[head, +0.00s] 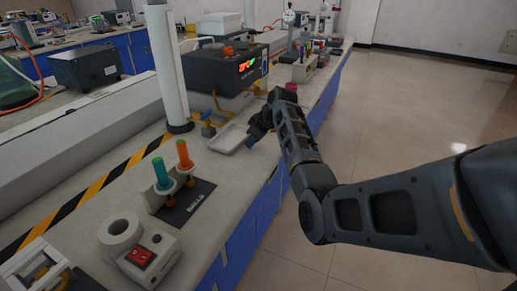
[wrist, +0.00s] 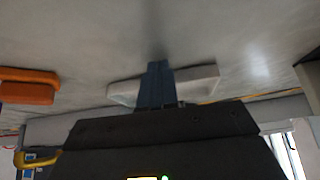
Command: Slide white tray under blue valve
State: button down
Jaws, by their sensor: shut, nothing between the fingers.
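The white tray (head: 229,138) is a shallow rectangular dish lying flat on the bench in the head view. The blue valve (head: 208,131) is on the yellow pipe just left of the tray. My gripper (head: 256,128) is shut and empty at the right side of the tray. In the wrist view the closed fingers (wrist: 156,82) stand in front of the tray (wrist: 205,80) and hide its middle. I cannot tell whether the fingertips touch the tray. A blue and yellow part shows at the lower left of the wrist view, but I cannot tell if it is the valve.
A black device (head: 228,72) with a lit display stands behind the tray. A white post (head: 167,65) rises to the left. A dark stand with green and orange capped valves (head: 184,157) is nearer. The bench edge is close to the right of my gripper.

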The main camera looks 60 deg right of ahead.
jog(key=shift+s+p, duration=0.3)
jog(key=shift+s, duration=0.25)
notch_tip(320, 180, up, 8)
jog(key=p, duration=0.6)
jog(key=shift+p, duration=0.35)
dwell(0.5)
